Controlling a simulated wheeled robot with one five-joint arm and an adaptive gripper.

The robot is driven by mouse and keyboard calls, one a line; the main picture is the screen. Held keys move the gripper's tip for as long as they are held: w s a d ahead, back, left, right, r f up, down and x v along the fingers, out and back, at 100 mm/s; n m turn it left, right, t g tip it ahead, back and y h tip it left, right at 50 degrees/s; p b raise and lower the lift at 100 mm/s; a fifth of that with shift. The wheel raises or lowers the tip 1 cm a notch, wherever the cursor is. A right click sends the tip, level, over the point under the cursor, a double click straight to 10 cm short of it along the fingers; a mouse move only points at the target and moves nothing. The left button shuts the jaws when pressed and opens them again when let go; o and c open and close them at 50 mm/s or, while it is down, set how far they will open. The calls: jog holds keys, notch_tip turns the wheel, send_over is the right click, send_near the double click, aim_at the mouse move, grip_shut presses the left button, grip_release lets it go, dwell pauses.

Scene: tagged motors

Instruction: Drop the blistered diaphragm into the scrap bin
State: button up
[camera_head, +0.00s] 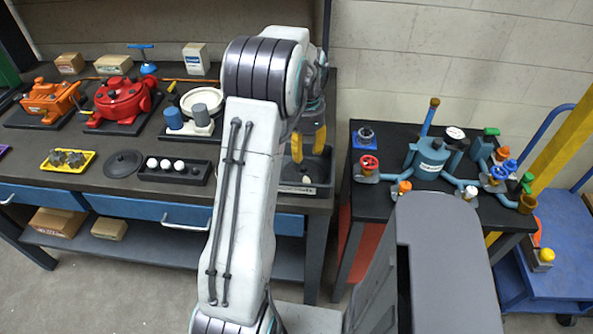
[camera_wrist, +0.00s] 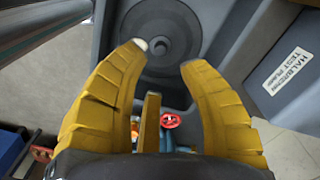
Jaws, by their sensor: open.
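My gripper (camera_head: 308,150) points down over a dark grey open bin (camera_head: 324,160) at the bench's right end. Its yellow fingers are spread with nothing between them; in the wrist view they also show apart (camera_wrist: 163,58). Beyond the fingertips in the wrist view, a dark round disc with concentric rings (camera_wrist: 165,30) lies between grey walls. It looks like a diaphragm, but I cannot tell whether it is blistered. A pale lump (camera_head: 307,180) shows in the bin. Another dark disc (camera_head: 124,163) lies on the bench. The bin's label is unreadable in the head view.
On the bench stand an orange pump (camera_head: 50,100), a red pump (camera_head: 122,98), a yellow tray (camera_head: 68,168) and a black tray with white balls (camera_head: 174,178). A blue pump assembly (camera_head: 432,158) stands on the right table. A blue cart (camera_head: 550,275) is at far right.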

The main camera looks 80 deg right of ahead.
notch_tip(320, 180, up, 11)
dwell(0.5)
jog(key=shift+f, duration=0.1)
dwell(0.7)
